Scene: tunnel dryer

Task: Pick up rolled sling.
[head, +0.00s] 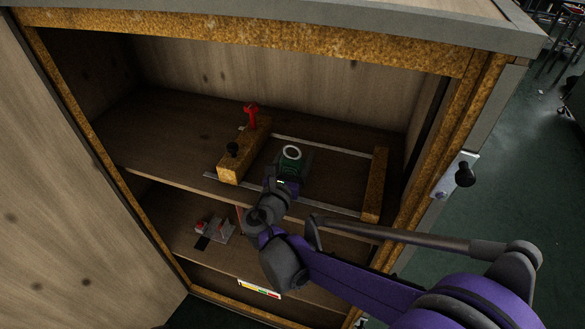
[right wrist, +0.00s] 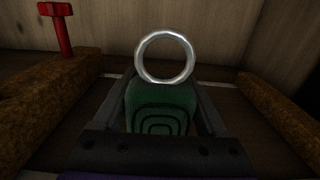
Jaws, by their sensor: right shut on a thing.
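The rolled sling, a green roll with a spiral end (right wrist: 158,115), shows close up in the right wrist view. A bright metal ring (right wrist: 141,60) stands at its far end. In the head view the dark green sling (head: 297,171) is on the upper cabinet shelf, partly hidden by my right gripper (head: 288,173). My right gripper is shut on the sling, with a finger on each side of the roll in the right wrist view (right wrist: 165,100). Whether the sling touches the shelf cannot be told. My left gripper is not in view.
The sling is inside a frame of two wooden blocks (head: 229,171) (head: 375,185) and thin metal rails (head: 320,143). The cabinet's side edge (head: 450,130) is close to my right arm.

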